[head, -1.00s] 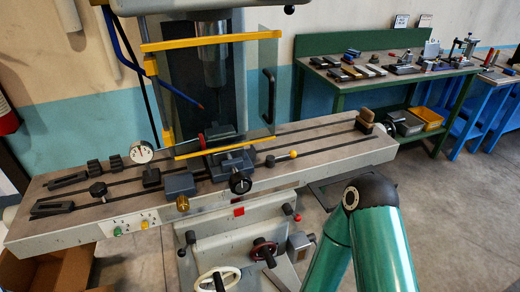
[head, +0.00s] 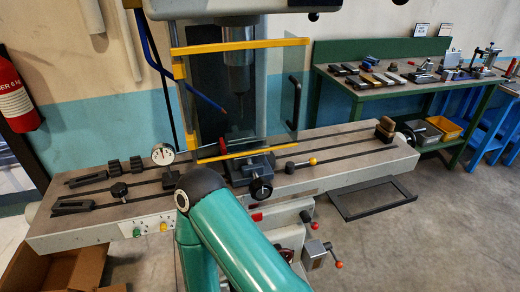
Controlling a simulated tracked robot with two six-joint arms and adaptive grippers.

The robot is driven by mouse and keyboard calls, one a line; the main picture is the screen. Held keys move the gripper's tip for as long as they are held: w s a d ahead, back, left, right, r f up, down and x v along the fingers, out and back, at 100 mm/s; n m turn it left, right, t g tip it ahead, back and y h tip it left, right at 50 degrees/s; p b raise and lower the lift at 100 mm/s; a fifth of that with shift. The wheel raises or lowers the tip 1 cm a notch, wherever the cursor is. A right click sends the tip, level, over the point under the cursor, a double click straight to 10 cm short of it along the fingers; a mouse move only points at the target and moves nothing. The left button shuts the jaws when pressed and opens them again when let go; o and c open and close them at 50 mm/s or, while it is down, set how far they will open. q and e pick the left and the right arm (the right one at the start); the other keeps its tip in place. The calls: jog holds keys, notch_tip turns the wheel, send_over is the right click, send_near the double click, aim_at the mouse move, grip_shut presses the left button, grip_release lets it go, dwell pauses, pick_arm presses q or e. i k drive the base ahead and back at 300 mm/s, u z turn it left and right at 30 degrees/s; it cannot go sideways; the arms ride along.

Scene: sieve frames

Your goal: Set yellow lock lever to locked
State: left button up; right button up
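The lever with a yellow ball knob (head: 312,161) is on the right half of the long machine table (head: 345,145). Its dark pivot (head: 290,167) is to the left of the knob, and the short handle points right along the table. Whether this position is locked or unlocked I cannot tell. A teal link of one of my arms rises from the bottom and bends at a dark joint in front of the table, left of the lever. It hides part of the table front. Neither of my grippers is in view.
A dial gauge (head: 163,154) and clamp blocks are on the left of the table. A green bench (head: 400,78) stands behind right.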

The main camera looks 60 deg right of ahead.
aim_at(290, 167)
jog(key=z, duration=0.45)
jog(key=i, duration=0.15)
jog(key=u, duration=1.6)
jog(key=k, duration=0.5)
jog(key=u, duration=0.95)
jog(key=i, duration=0.1)
jog(key=z, duration=2.85)
jog(key=k, duration=0.25)
jog(key=z, duration=0.1)
